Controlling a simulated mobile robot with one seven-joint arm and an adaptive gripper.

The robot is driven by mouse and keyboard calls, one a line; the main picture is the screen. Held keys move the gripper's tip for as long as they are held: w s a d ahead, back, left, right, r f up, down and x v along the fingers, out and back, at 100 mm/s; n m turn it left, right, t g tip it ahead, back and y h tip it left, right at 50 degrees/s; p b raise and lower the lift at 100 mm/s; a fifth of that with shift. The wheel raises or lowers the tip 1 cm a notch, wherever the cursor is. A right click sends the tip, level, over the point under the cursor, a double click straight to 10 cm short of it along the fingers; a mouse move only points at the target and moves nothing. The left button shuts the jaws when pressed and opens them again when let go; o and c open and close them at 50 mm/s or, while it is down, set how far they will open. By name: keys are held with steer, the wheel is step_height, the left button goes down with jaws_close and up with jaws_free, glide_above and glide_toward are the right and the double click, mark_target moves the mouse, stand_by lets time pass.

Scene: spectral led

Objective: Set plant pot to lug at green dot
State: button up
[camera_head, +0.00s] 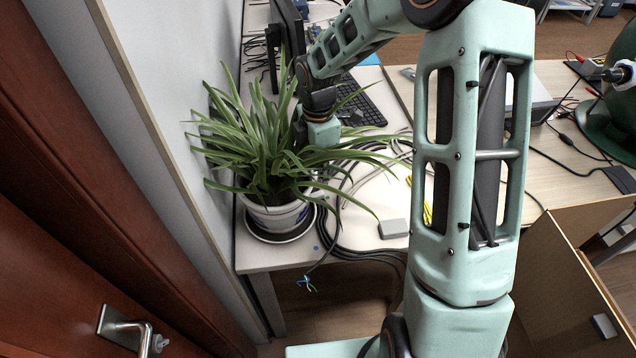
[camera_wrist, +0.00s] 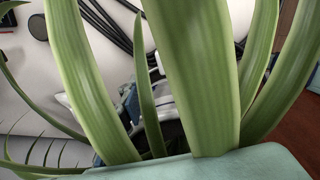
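The plant pot (camera_head: 272,217) is white with darker bands and holds a bushy green plant (camera_head: 255,145). It stands upright in a dark saucer (camera_head: 262,236) at the table's near left corner. My gripper (camera_head: 320,133) is at the right side of the plant, among the leaves and above the pot's rim. Its fingers are hidden, so I cannot tell whether they are open or touch the pot. Broad leaves (camera_wrist: 190,75) fill much of the wrist view. A small blue dot (camera_head: 316,247) shows on the table right of the saucer. I cannot make out a green dot or a lug.
A white wall panel (camera_head: 150,120) stands close left of the plant. Black cables (camera_head: 345,215) loop right of the pot, near a small grey box (camera_head: 393,228). A keyboard (camera_head: 352,103) lies behind.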

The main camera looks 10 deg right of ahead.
steer(key=shift+r, duration=2.35)
